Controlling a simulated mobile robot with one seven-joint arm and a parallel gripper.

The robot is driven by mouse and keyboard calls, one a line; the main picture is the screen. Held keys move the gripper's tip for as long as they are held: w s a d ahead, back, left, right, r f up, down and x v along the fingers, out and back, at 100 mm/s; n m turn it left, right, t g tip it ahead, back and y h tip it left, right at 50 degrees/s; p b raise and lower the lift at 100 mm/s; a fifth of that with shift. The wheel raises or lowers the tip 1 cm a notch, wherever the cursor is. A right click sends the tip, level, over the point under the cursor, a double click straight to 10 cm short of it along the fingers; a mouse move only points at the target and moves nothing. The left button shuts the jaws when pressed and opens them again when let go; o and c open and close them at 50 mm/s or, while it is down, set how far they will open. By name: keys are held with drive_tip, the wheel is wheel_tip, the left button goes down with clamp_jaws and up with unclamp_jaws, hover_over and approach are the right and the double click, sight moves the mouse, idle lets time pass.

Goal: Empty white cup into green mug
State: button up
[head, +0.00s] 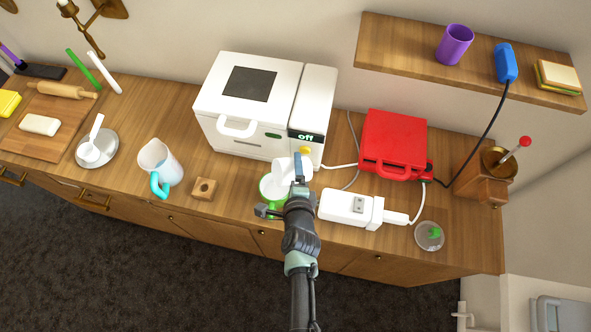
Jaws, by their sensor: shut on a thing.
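The white cup (284,168) is in my gripper (298,172), near the front edge of the counter in the head view. The cup appears tilted over the green mug, but its mouth and contents cannot be made out. The green mug (266,190) stands on the counter just left of and below the gripper. Its green rim shows, and its inside looks pale. My gripper and wrist hide the mug's right side. Whether cup and mug touch cannot be told.
A white oven (246,100) stands behind the mug. A wooden block with a hole (204,188) and a white jug with a blue handle (157,168) are to the left.

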drive_tip(key=shift+a+n+h+p, duration=0.15)
drive_tip(key=shift+n+h+p, duration=0.15)
drive_tip(key=shift+p, duration=0.5)
drive_tip(key=shift+f, duration=0.1)
drive_tip(key=shift+a+f+n+t+p, duration=0.1)
drive_tip(key=shift+f+n+t+p, duration=0.05)
drive_tip(key=shift+n+t+p, duration=0.2)
drive_tip(key=shift+a+f+n+h, duration=0.2)
drive_tip(key=shift+n+h, duration=0.15)
drive_tip(key=shift+h, duration=0.15)
idle(0.4)
drive_tip(key=shift+s+t, duration=0.1)
drive_tip(key=shift+t, duration=0.15)
